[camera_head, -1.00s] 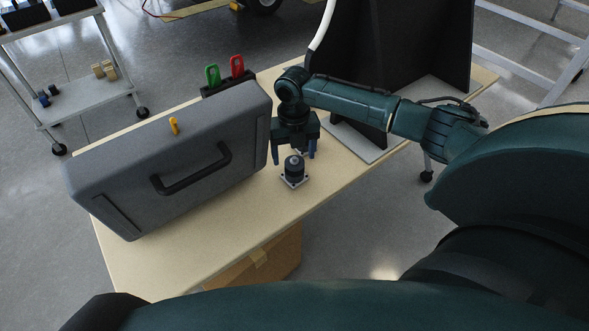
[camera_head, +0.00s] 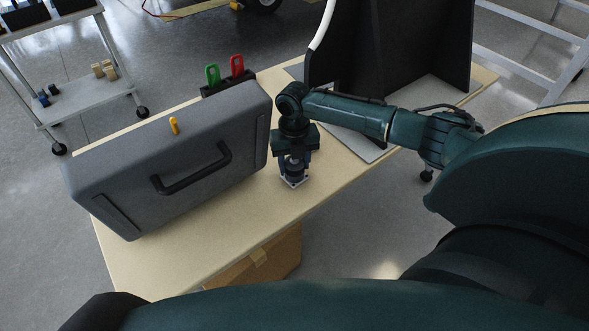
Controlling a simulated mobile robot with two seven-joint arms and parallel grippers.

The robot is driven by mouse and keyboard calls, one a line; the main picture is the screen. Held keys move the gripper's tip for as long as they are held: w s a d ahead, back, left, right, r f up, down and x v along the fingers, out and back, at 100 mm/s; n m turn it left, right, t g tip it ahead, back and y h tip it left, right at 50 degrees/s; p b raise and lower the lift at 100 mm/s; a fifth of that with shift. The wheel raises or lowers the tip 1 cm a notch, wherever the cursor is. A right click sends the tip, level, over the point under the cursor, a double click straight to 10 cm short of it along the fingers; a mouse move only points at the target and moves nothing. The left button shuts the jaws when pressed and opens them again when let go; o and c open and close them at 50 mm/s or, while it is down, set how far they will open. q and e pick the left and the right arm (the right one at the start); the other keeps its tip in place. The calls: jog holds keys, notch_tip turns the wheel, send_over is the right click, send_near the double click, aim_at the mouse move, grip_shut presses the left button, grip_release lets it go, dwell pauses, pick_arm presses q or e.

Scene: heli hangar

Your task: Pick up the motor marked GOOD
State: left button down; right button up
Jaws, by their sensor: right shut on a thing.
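A dark motor with a square pale base plate (camera_head: 294,182) stands upright on the table, right of the grey case. My right gripper (camera_head: 294,167) is over it from above, its fingers shut on the motor's body. The fingers cover much of the motor, and no marking on it can be read. The base plate appears to be at the tabletop. My left gripper is not in view.
A large grey case (camera_head: 180,165) with a black handle stands on the wooden table (camera_head: 150,262), close left of my right gripper. A black panel (camera_head: 420,45) stands behind my right arm. Red and green tags (camera_head: 237,66) stand in a black holder behind the case. The table's front part is clear.

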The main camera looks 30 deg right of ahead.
jog(key=c, duration=0.5)
jog(key=shift+r, duration=0.2)
